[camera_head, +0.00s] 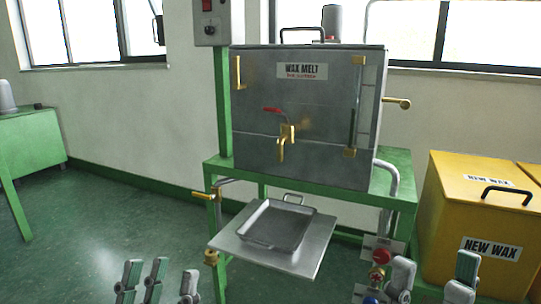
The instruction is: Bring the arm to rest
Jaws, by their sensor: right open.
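My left gripper (169,280) is at the bottom left edge, its grey and green fingers apart and empty. My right gripper (432,277) is at the bottom right edge, its fingers apart with nothing between them. Only the finger ends show; both arms and wrists are out of the picture. Both grippers are in front of the wax melt machine (310,105). The left one is left of the metal shelf (305,262), and the right one overlaps the view near the red and blue valve knobs.
A grey tray (262,243) sits on the shelf under the brass tap (285,140). Red (381,256) and blue (371,300) knobs are close to my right gripper in the view. A yellow new wax box (445,225) stands right. Open green floor (110,225) lies left.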

